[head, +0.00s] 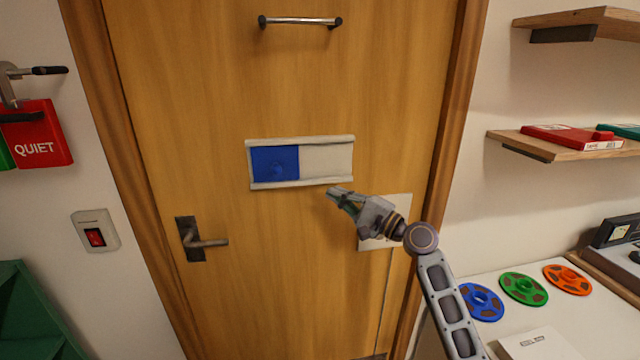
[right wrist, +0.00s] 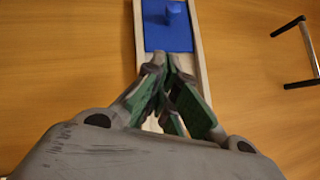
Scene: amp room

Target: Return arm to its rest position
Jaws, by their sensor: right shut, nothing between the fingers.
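My right gripper (head: 340,196) is in front of the wooden door (head: 190,90), just below the lower right part of a pale sliding-sign frame (head: 325,162). Its fingers are shut and empty; in the right wrist view the fingertips (right wrist: 166,62) come together over the frame. A blue sliding panel (head: 272,162) with a round knob sits in the left half of the frame; it also shows in the right wrist view (right wrist: 168,28). The gripper appears apart from the panel's knob. My left gripper is in neither view.
A horizontal bar handle (head: 300,21) is high on the door and a lever handle (head: 205,241) is at its left. A pale plate (head: 390,225) is partly behind my right arm. At right are wall shelves (head: 560,146) and a white table with blue, green and orange reels (head: 523,288).

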